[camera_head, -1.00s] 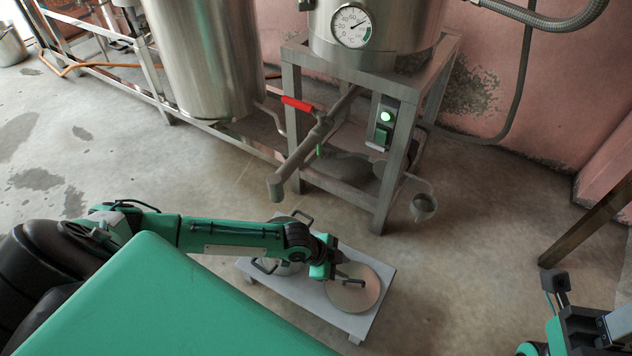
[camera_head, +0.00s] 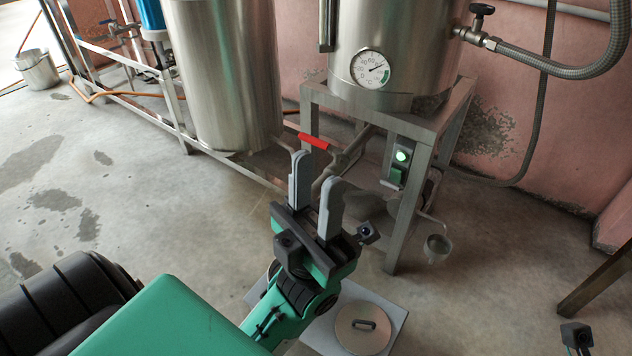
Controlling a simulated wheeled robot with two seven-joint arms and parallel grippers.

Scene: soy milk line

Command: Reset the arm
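My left gripper (camera_head: 316,196) is raised in the middle of the head view, its two grey fingers pointing up and standing apart with nothing between them. It appears in front of the steel stand and the spout pipe, and hides part of the pipe. Of my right arm only a small dark part (camera_head: 577,336) shows at the lower right edge; its fingers are out of view.
A low grey platform (camera_head: 399,309) on the floor bears a round lid (camera_head: 364,326) with a handle. A steel tank with a dial (camera_head: 371,69) stands on a metal stand (camera_head: 407,221). A red-handled valve (camera_head: 313,140) and a small hanging cup (camera_head: 437,247) are near.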

